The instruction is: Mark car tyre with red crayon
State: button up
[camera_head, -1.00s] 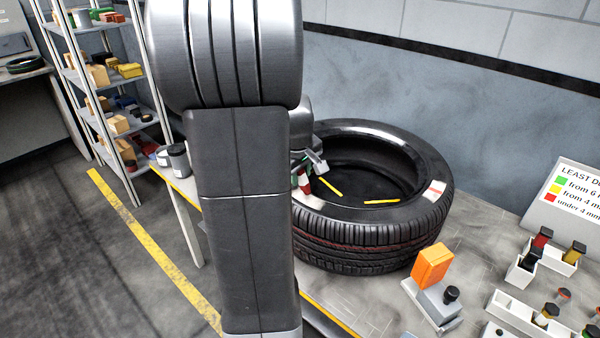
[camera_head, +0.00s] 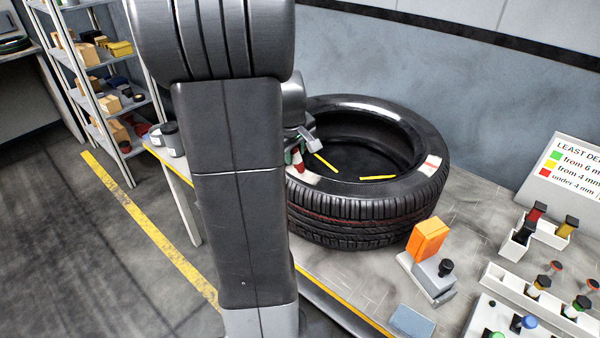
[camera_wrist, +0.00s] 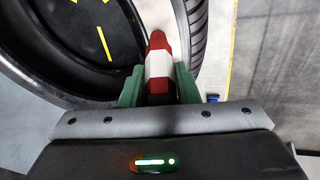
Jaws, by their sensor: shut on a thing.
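The black car tyre (camera_head: 365,222) lies flat on the bench, with a white label with a red mark (camera_head: 431,163) on the right of its upper sidewall. My gripper (camera_head: 300,146) is over the near-left part of the tyre, partly hidden by my arm. In the wrist view my gripper (camera_wrist: 158,88) has its green fingers shut on the red crayon (camera_wrist: 157,62), which has a white band. The crayon's red tip points at the tyre sidewall (camera_wrist: 197,25); I cannot tell whether it touches. A pale patch (camera_head: 306,177) shows on the sidewall just below the crayon.
Yellow strips (camera_head: 378,178) show inside the tyre's opening. An orange block on a grey stand (camera_head: 428,242), white holders with coloured pieces (camera_head: 545,300) and a colour legend sign (camera_head: 566,170) stand to the right. Shelves (camera_head: 95,95) stand at the left.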

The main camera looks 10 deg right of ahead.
jog(key=shift+a, duration=0.15)
jog(key=shift+s+a, duration=0.1)
jog(key=shift+s, duration=0.1)
jog(key=shift+a, duration=0.1)
jog(key=shift+s+a, duration=0.15)
jog(key=shift+s, duration=0.05)
jog(key=shift+a+f, duration=0.1)
dwell(0.4)
jog(key=shift+s+a, duration=0.15)
jog(key=shift+s+a, duration=0.1)
dwell(0.4)
jog(key=shift+w+d, duration=0.25)
jog(key=shift+d, duration=0.1)
jog(key=shift+w+d, duration=0.1)
jog(key=shift+d, duration=0.05)
dwell(0.4)
